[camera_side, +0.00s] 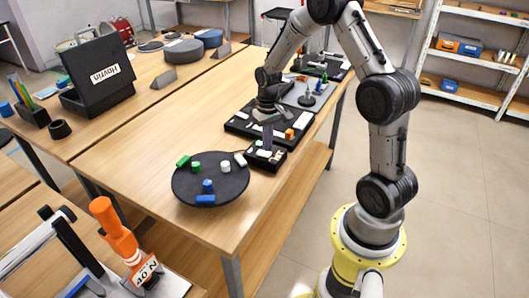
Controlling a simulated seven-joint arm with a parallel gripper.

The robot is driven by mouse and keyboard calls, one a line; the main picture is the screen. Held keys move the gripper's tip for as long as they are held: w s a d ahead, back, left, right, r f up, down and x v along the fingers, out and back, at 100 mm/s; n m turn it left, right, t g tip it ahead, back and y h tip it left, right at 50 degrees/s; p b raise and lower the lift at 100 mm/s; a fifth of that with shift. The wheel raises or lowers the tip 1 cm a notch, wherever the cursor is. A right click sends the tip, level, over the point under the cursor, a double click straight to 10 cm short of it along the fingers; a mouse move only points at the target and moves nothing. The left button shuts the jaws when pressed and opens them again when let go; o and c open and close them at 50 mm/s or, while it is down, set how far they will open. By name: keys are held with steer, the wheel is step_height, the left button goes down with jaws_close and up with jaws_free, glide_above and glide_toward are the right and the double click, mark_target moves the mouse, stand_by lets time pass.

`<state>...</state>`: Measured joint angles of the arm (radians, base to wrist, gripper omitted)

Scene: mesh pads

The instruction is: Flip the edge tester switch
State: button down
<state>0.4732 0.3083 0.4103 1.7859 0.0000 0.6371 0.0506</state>
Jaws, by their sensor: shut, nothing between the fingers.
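In the side view, a small black box (277,161) with white and light parts on top sits near the right edge of the wooden table. It may be the edge tester; I cannot read a label on it, and its switch is too small to make out. Whether the fingertips touch the box cannot be told.
A round black tray (183,187) with green, white and blue pieces lies left of the box. A larger black board (238,124) with an orange block (289,134) lies just behind. A grey plate (300,98) is farther back. The table's left side is clear.

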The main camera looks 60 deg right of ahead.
mark_target(268, 153)
steer(key=shift+f, duration=1)
stand_by(0.8)
steer(key=shift+r, duration=3.55)
